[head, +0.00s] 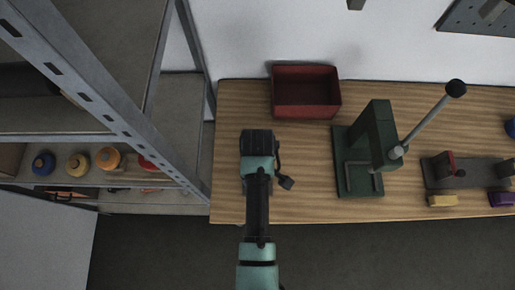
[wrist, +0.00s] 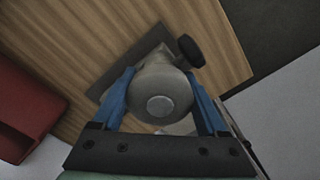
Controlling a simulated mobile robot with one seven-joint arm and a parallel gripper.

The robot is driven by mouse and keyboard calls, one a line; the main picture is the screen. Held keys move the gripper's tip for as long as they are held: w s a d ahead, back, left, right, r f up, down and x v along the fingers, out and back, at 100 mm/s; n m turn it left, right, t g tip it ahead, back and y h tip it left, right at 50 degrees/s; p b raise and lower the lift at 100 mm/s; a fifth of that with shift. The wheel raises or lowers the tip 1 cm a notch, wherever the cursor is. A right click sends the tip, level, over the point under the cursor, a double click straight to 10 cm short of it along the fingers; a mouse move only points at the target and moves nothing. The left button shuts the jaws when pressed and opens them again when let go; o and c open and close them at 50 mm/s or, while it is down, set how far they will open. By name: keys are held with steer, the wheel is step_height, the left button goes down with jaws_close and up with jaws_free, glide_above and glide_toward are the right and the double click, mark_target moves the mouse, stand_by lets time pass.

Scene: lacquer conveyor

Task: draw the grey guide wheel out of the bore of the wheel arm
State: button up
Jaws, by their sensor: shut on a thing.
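In the wrist view, the two blue fingers of my gripper (wrist: 161,82) stand on either side of a round grey body, which I take to be the grey guide wheel (wrist: 160,104). They are closed on it, and its round end faces the camera. A black knob (wrist: 190,50) shows just beyond it, beside the right finger. A dark grey flat piece (wrist: 122,66) behind it may be part of the wheel arm. The bore is hidden behind the grey body, so I cannot tell how deep the wheel sits. In the head view, my arm covers the wheel.
A red bin (head: 305,112) stands at the table's back. A green press (head: 370,140) with a long lever stands to the right. Further right is a grey fixture (head: 470,173) with small blocks in front. A metal shelf (head: 120,120) borders the left. Bare wood (head: 308,150) lies between arm and press.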

steer(key=shift+r+p, duration=3.25)
steer(key=shift+p, duration=0.25)
steer(key=shift+r+p, duration=1.4)
steer(key=shift+r, duration=0.1)
